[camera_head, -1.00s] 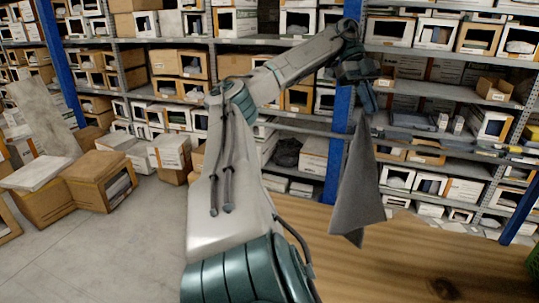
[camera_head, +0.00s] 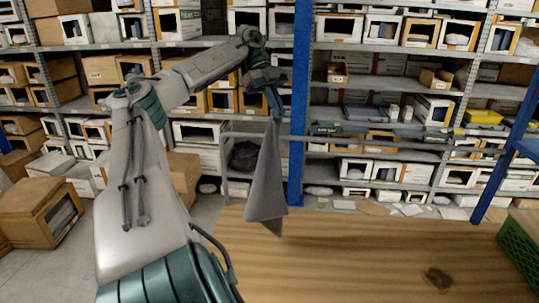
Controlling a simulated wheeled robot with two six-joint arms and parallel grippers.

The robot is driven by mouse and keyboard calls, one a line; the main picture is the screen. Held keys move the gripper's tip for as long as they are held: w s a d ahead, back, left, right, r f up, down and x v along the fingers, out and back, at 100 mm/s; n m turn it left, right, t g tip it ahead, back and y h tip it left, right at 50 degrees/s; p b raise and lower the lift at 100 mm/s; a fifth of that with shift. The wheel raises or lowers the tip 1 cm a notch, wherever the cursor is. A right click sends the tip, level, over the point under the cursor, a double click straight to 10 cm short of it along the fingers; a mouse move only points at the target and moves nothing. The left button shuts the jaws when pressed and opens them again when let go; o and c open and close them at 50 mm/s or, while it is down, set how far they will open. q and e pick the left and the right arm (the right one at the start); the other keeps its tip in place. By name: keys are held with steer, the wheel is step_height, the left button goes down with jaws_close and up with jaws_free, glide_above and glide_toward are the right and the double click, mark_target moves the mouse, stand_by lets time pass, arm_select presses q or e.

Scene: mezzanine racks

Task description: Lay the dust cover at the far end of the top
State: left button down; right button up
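The dust cover, a grey cloth (camera_head: 265,185), hangs in folds from my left gripper (camera_head: 274,102). The gripper is shut on its upper corner and points down. The cloth's lower tip is in front of the far left part of the wooden top (camera_head: 370,255); I cannot tell whether it touches. The top is pale brown wood with a dark knot, and its visible surface is bare near the middle. My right gripper is not in view.
A green crate (camera_head: 518,250) stands at the right edge of the top. Behind are racks with boxes and a blue upright (camera_head: 298,100) close behind the cloth. Cardboard boxes (camera_head: 40,215) stand on the floor at left. Loose papers (camera_head: 375,208) lie beyond the top.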

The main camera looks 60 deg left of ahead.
arm_select(q)
steer(key=shift+w+d+r, duration=0.1)
steer(key=shift+w+d, duration=0.05)
steer(key=shift+d, duration=0.1)
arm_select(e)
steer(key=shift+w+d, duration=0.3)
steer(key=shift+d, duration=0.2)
arm_select(q)
steer(key=shift+a, duration=0.1)
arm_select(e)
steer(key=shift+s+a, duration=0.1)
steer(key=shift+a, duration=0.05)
